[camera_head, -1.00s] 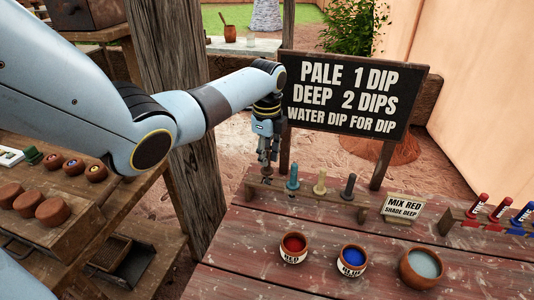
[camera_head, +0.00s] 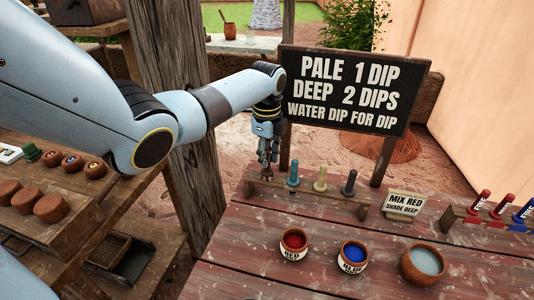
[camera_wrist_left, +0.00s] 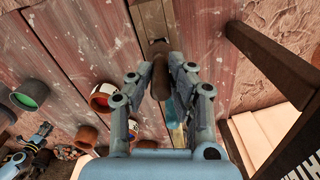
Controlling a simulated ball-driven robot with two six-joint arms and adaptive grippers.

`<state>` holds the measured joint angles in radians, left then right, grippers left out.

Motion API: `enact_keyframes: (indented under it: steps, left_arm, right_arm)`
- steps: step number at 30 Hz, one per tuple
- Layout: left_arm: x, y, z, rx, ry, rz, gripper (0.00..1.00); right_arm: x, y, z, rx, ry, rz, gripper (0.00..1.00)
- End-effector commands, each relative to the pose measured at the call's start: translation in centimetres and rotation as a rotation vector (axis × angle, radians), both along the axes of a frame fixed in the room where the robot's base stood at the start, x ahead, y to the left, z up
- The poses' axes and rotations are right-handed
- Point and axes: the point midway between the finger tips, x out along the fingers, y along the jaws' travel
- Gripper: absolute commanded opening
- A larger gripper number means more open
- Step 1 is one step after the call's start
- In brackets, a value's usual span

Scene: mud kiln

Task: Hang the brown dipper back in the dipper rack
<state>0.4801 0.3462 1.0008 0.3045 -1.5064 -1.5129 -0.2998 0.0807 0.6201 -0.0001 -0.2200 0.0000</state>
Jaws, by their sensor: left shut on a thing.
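My left gripper (camera_head: 268,156) is shut on the brown dipper (camera_wrist_left: 160,76) and points down at the left end of the dipper rack (camera_head: 320,200). In the left wrist view the dipper's brown handle stands between the two fingers. In the head view the fingers mostly hide the dipper, and I cannot tell whether it is seated in the rack. Teal (camera_head: 293,175), cream (camera_head: 320,178) and dark grey (camera_head: 349,182) dippers stand upright in the rack to its right. What looks like my right gripper (camera_wrist_left: 38,138) shows small at the lower left of the wrist view.
Bowls of red (camera_head: 293,242), blue (camera_head: 352,257) and pale liquid (camera_head: 423,264) stand in front of the rack. A small sign (camera_head: 403,204) stands to its right. The large black sign (camera_head: 353,90) rises close behind. Bare table lies between rack and bowls.

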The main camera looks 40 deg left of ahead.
Motion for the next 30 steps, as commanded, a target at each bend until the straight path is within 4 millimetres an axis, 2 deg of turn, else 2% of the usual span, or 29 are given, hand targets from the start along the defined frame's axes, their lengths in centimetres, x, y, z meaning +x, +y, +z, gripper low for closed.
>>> enact_keyframes:
  steps: [30]
  left_arm:
    - [0.03,0.01,-0.90,0.000,0.000,0.000,0.00]
  right_arm:
    - [-0.03,0.18,-0.36,0.002,0.000,-0.001,0.40]
